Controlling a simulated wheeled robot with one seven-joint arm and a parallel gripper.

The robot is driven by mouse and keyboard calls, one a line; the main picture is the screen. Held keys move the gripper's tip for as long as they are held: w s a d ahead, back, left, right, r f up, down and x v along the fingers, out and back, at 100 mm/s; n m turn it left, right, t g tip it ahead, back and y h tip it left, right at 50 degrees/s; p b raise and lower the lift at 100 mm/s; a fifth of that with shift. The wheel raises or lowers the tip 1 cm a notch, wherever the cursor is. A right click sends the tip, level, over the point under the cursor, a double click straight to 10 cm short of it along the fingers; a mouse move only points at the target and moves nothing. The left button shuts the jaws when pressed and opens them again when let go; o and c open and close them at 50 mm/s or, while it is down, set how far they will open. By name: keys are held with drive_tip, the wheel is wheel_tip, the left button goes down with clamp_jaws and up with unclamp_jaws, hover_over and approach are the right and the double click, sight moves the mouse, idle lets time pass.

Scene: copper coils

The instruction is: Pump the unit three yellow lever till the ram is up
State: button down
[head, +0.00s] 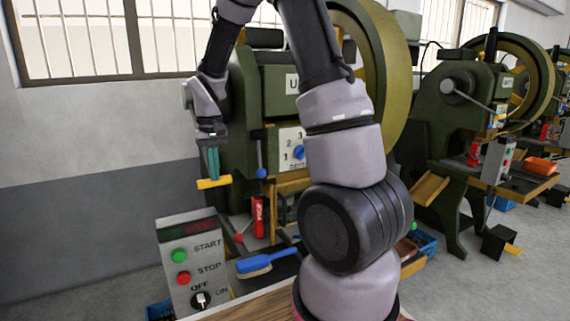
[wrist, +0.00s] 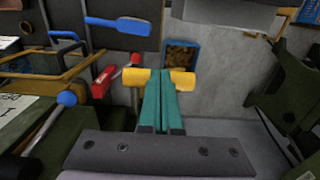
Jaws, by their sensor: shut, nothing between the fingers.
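A yellow bar (head: 213,183), which looks like the yellow lever's grip, lies crosswise at the tips of my gripper (head: 213,168) in the head view. In the wrist view the bar (wrist: 182,79) shows on both sides of my teal fingers (wrist: 161,85). The fingers are shut together, with nothing between them, and their tips lie over the middle of the bar. I cannot tell whether they touch it. The rest of the lever is hidden. The green press (head: 285,75) stands behind my arm; its label is partly covered, and I cannot make out the ram's height.
A control box (head: 190,265) with start and stop buttons stands in front. A blue brush (head: 262,264) lies on the bench. A red-handled part (head: 258,215) and a blue-knobbed lever (head: 261,170) sit near the press. Another press (head: 450,110) stands to the right.

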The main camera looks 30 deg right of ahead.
drive_tip(key=shift+w+f, duration=0.95)
drive_tip(key=shift+f, duration=0.2)
drive_tip(key=shift+w+f, duration=0.95)
drive_tip(key=shift+f, duration=0.15)
drive_tip(key=shift+w+f, duration=0.7)
drive_tip(key=shift+f, duration=0.25)
drive_tip(key=shift+s+r, duration=0.85)
drive_tip(key=shift+s, duration=0.15)
drive_tip(key=s+r, duration=0.5)
drive_tip(key=r, duration=0.6)
drive_tip(key=shift+r, duration=0.2)
drive_tip(key=shift+s+f, duration=0.1)
